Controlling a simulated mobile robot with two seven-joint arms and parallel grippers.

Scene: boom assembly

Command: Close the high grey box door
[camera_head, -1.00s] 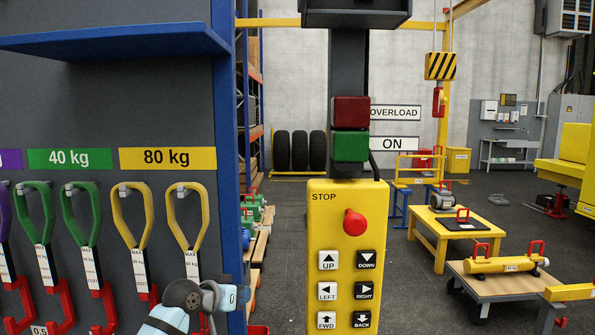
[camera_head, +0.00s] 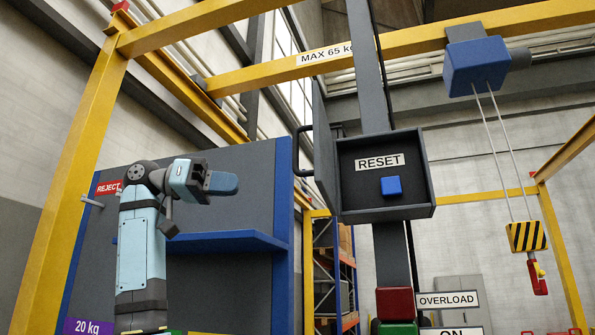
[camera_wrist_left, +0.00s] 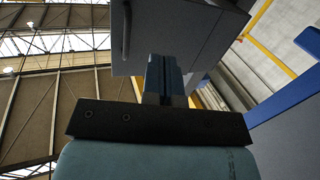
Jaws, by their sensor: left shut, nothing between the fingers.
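The high grey box (camera_head: 428,175) is open on its column and shows a RESET label and a blue button (camera_head: 391,186) inside. Its grey door (camera_head: 324,150) stands swung out at the box's left edge, seen nearly edge-on, with a dark handle (camera_head: 299,152) on its left face. My left gripper (camera_head: 236,184) is raised left of the door, shut and empty, its blue fingers pointing right, apart from the handle in the head view. In the left wrist view, the shut fingers (camera_wrist_left: 164,78) show in front of the grey door (camera_wrist_left: 185,38) and its handle (camera_wrist_left: 126,30). My right gripper is out of view.
A blue shelf (camera_head: 225,241) on a grey panel lies below and behind my left gripper. Yellow beams (camera_head: 270,75) cross overhead. A blue hoist (camera_head: 476,66) with a striped hook block (camera_head: 526,236) hangs at right. Red and green lamps (camera_head: 395,302) sit below the box.

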